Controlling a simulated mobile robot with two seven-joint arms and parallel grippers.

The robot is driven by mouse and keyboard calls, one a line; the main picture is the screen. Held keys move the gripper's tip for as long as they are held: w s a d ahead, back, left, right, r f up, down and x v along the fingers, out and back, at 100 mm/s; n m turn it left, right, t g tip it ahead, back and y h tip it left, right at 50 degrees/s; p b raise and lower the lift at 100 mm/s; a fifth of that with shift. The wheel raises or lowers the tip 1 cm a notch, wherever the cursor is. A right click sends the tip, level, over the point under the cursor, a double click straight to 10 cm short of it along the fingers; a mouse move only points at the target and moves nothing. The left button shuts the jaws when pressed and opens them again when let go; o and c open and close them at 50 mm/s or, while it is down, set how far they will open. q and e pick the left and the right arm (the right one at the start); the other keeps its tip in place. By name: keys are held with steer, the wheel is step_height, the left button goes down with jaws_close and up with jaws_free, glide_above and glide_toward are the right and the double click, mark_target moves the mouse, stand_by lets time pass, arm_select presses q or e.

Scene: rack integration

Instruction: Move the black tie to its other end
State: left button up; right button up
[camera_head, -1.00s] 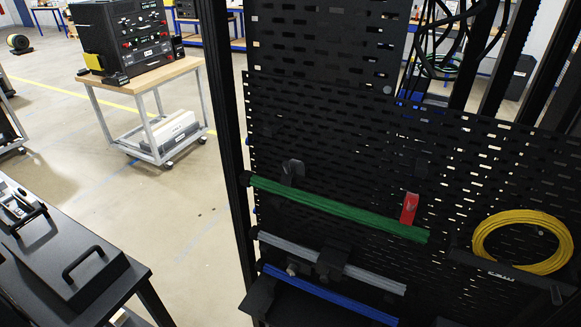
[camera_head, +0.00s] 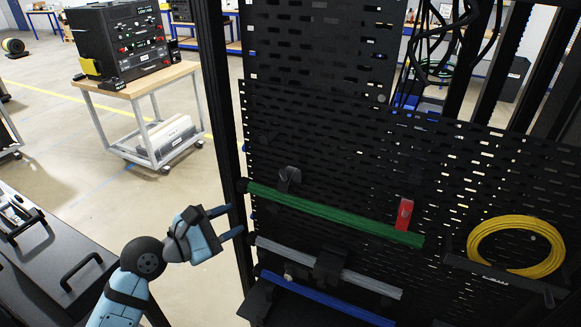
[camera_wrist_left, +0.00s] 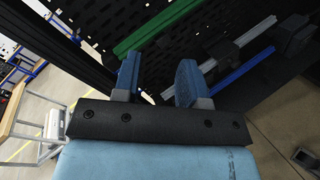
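Three bar-like bundles run along the black perforated panel: green (camera_head: 335,215), grey (camera_head: 365,283) and blue (camera_head: 330,302). A black block-like piece (camera_head: 329,263) sits across the grey bundle near its middle. A black upright piece (camera_head: 288,179) stands at the green bundle's left part, and a red piece (camera_head: 404,213) near its right end. I cannot tell which black piece is the tie. My left gripper (camera_head: 232,222) is open and empty, left of the bundles' left ends by the rack post. Its two blue fingers (camera_wrist_left: 157,82) are apart in the wrist view. My right gripper is not in view.
A black rack post (camera_head: 228,130) stands close to my left gripper. A yellow cable coil (camera_head: 515,246) hangs on the panel at right. A wheeled cart (camera_head: 150,85) stands behind on open floor. A dark bench (camera_head: 50,255) is at lower left.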

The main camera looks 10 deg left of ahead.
mark_target(288, 173)
arm_select(q)
step_height(288, 173, up, 7)
steer(key=n+h, duration=0.2)
steer(key=n, duration=0.1)
steer(key=s+p+x, duration=0.1)
steer(key=p+x, duration=0.2)
steer(key=x, duration=1.1)
steer(key=shift+w+d+g+h, duration=0.2)
steer(key=shift+d+g+h, duration=0.15)
steer(key=shift+d, duration=0.2)
